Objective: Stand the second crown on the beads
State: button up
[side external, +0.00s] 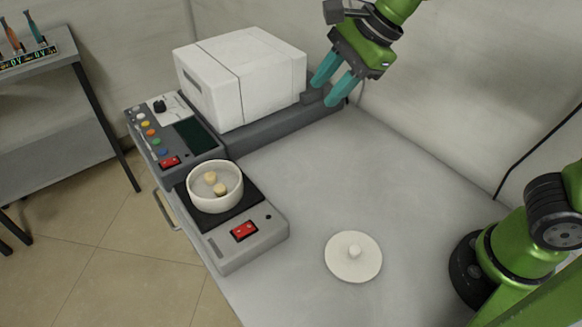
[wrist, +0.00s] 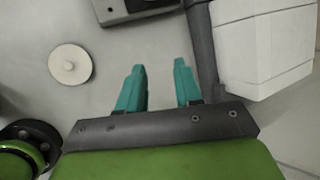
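Two small tan pieces, which look like the crowns, are inside a round white dish (side external: 191,196). One piece (side external: 211,177) sits towards the back and the other (side external: 221,190) in front of it. They are too small for me to tell which is upright or tilted, and single beads cannot be made out. My gripper (side external: 326,92) is open and empty at the right end of the white box, well away from the dish. Its two teal fingers stand apart in the wrist view (wrist: 160,66), with nothing between them. The dish is not in the wrist view.
The dish stands on the dark plate of a grey device (side external: 265,237). A white furnace-like box (side external: 240,70) and a control panel (side external: 166,133) are behind it. A round white lid with a knob (side external: 344,267) lies on the table. The table's middle is clear.

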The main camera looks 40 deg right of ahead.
jog(key=s+d+f+n+t+h, duration=0.1)
jog(key=s+d+n+t+h, duration=0.1)
jog(key=s+d+n, duration=0.7)
jog(key=s+n, duration=0.4)
jog(key=n, duration=0.1)
jog(key=shift+d+t, duration=0.25)
jog(key=shift+t, duration=0.15)
